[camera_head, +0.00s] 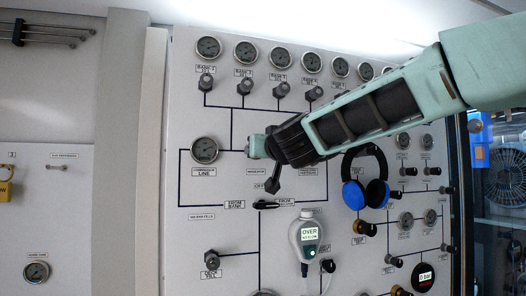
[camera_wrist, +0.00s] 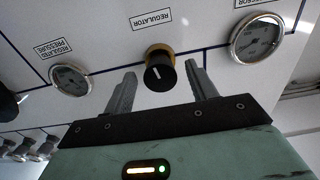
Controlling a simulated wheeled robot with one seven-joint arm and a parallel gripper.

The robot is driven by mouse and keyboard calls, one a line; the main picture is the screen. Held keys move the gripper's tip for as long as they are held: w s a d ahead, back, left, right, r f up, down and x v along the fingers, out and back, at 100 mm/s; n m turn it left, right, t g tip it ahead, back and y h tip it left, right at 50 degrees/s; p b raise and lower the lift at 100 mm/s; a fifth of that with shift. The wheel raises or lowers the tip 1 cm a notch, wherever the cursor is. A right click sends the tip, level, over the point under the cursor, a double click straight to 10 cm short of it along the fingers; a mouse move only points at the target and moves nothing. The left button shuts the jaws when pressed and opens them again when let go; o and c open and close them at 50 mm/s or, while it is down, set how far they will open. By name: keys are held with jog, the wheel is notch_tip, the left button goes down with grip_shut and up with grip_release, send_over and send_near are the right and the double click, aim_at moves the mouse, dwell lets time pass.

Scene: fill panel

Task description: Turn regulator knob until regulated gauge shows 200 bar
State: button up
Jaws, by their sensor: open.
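The regulator knob (camera_wrist: 159,72) is black with a white mark and a brass-coloured collar, under a REGULATOR label in the wrist view. My gripper (camera_wrist: 162,75) is open and empty, one finger on each side of the knob in the picture. Both fingers look apart from it; the remaining depth is hard to judge. The regulated pressure gauge (camera_wrist: 70,79) is at the left in the wrist view, too small and slanted to read. In the head view my arm hides the knob and this gauge.
The compressor line gauge (camera_head: 205,150) is left of my arm, also in the wrist view. Blue headphones (camera_head: 366,180) hang just below my forearm. A handheld meter (camera_head: 308,236) showing OVER hangs below. A black lever valve (camera_head: 266,204) sits under my wrist.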

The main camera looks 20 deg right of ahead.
jog(key=shift+w, duration=0.35)
jog(key=c, duration=1)
jog(key=shift+m, duration=0.3)
jog(key=shift+a+m, duration=0.1)
jog(key=shift+m, duration=3.5)
